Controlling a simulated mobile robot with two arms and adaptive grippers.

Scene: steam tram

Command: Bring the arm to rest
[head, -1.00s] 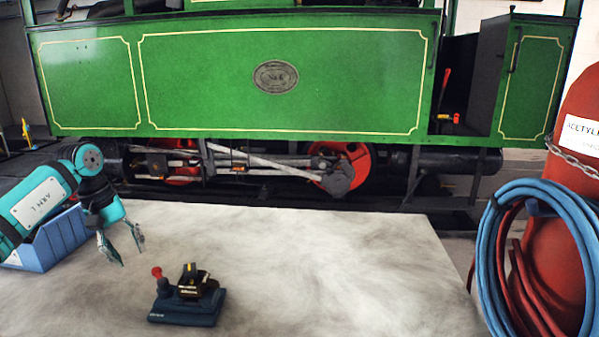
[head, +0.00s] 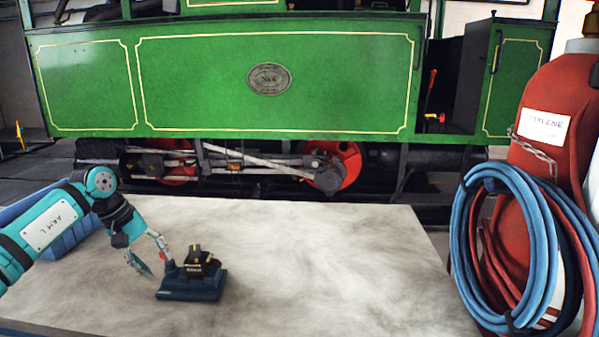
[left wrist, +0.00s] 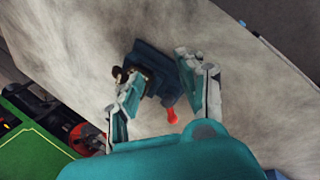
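My left arm, teal and black, reaches in from the left over the table in the head view. Its gripper (head: 148,257) is open, with its fingers pointing down just left of a dark blue device (head: 192,288) that has a red knob and a black and yellow block on top. In the left wrist view, the left gripper (left wrist: 160,85) has its fingers spread apart, with the blue device (left wrist: 150,62) showing beyond and between them. No thing shows held between the fingers. My right gripper is in neither view.
A blue bin (head: 50,215) sits at the table's left edge, partly behind my arm. A red acetylene cylinder (head: 540,125) with coiled blue and red hoses (head: 465,245) stands right of the table. The green tram (head: 350,80) is behind. The table (head: 340,260) is clear right of the device.

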